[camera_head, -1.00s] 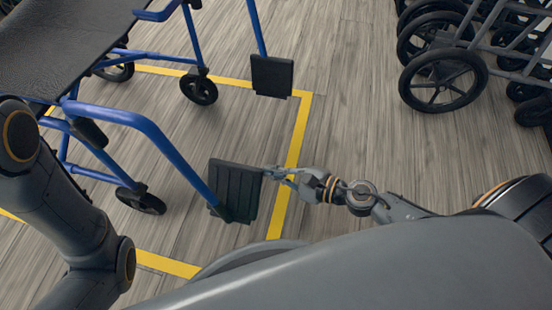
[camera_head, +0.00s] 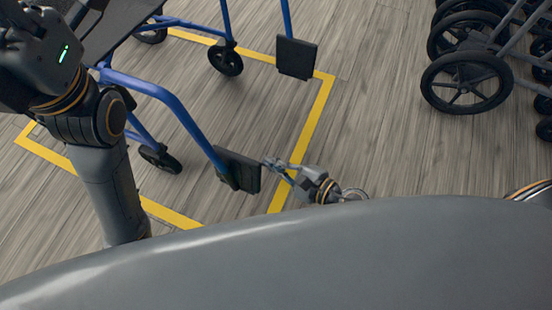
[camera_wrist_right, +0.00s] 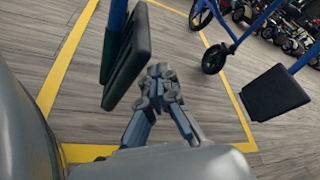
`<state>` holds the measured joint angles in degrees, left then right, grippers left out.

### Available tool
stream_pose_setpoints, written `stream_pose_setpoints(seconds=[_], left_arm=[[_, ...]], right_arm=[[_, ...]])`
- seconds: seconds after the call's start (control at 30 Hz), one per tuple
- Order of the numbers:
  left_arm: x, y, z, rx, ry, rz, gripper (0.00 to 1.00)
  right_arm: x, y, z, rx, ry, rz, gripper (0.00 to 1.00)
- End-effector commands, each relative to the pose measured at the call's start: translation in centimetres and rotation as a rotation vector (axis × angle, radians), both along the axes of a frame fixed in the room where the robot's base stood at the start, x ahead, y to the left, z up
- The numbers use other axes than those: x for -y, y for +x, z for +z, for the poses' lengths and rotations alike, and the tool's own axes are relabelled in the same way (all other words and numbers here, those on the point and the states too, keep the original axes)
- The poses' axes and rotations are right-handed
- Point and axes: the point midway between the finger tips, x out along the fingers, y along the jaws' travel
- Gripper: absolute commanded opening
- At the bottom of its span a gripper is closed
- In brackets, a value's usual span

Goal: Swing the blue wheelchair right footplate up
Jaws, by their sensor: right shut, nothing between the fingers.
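The blue wheelchair (camera_head: 165,98) stands at the upper left in the head view, partly hidden by my left arm. Its right footplate (camera_head: 240,171) is the nearer black plate, at the end of a blue tube. The plate is steeply tilted, and the wrist view shows it (camera_wrist_right: 130,58) almost edge-on. My right gripper (camera_head: 271,165) is shut and empty at the plate's outer side. In the wrist view its fingertips (camera_wrist_right: 159,78) are close beside the plate; I cannot tell if they touch.
The other footplate (camera_head: 297,57) hangs farther back, hinged to its own blue tube. A yellow floor line (camera_head: 307,137) frames the wheelchair. Grey wheeled frames (camera_head: 467,82) stand at the upper right. The wood floor between them is clear.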

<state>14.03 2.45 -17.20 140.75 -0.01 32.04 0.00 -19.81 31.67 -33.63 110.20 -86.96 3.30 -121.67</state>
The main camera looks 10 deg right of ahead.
Motion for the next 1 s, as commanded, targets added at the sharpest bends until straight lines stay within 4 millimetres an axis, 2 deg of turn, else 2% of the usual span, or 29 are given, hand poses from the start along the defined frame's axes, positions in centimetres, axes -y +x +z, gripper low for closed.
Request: stream_pose_setpoints(seconds=[0.47,0.7,0.87,1.0], left_arm=[[0.0,-0.1,0.0,0.002,0.0,0.0,0.4],[0.0,0.0,0.0,0.002,0.0,0.0,0.4],[0.0,0.0,0.0,0.002,0.0,0.0,0.4],[0.0,0.0,0.0,0.002,0.0,0.0,0.4]], right_arm=[[-0.1,0.1,0.4,0.007,0.003,0.003,0.0],[-0.3,0.3,2.1,0.022,0.014,0.008,0.0],[0.1,0.1,2.6,0.002,-0.002,0.004,0.0],[0.0,0.1,5.0,0.007,-0.003,0.006,0.0]])
